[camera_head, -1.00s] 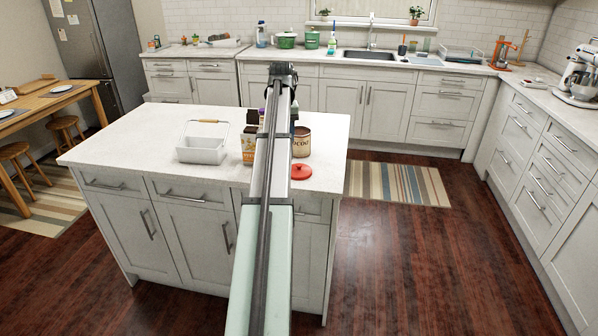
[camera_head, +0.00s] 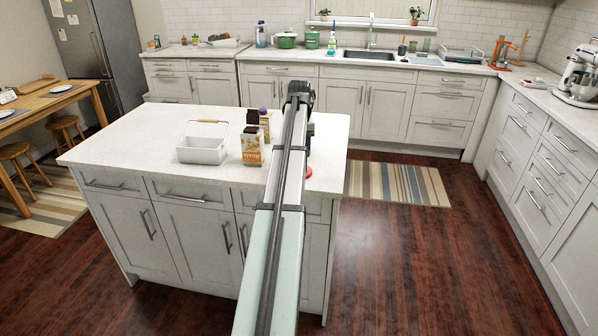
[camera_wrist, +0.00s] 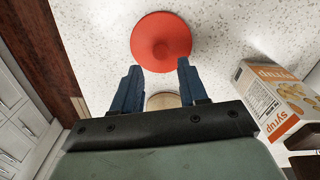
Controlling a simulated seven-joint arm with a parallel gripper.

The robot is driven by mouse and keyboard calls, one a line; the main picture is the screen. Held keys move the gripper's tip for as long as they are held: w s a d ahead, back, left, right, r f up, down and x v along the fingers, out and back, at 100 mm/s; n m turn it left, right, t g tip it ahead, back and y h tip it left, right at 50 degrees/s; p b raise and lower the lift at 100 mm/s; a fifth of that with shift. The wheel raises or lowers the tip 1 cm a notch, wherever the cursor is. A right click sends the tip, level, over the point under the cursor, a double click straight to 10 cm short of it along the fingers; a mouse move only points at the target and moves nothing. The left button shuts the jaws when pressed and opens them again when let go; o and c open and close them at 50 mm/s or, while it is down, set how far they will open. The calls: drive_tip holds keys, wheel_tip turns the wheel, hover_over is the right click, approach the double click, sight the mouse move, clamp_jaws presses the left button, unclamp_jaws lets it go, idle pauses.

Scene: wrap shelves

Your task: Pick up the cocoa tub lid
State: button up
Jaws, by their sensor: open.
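The cocoa tub lid is a round red disc with a raised centre. In the wrist view the lid (camera_wrist: 161,42) lies on the speckled white worktop, just beyond my fingertips and between their lines. In the head view only part of the lid (camera_head: 306,172) shows beside my arm, near the island's right front edge. A pale round thing (camera_wrist: 163,100), perhaps the cocoa tub, shows partly between the fingers. In the head view my arm hides the tub.
A syrup box (camera_wrist: 272,98) stands right of my gripper in the wrist view; the head view shows it (camera_head: 252,146) left of my arm. A white basket (camera_head: 203,150) with a wooden handle is further left. The island top (camera_head: 130,140) is clear at the left.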

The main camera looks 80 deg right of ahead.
drive_tip(key=shift+w+f, duration=0.1)
drive_tip(key=shift+f, duration=2.55)
drive_tip(key=shift+c, duration=0.4)
clamp_jaws()
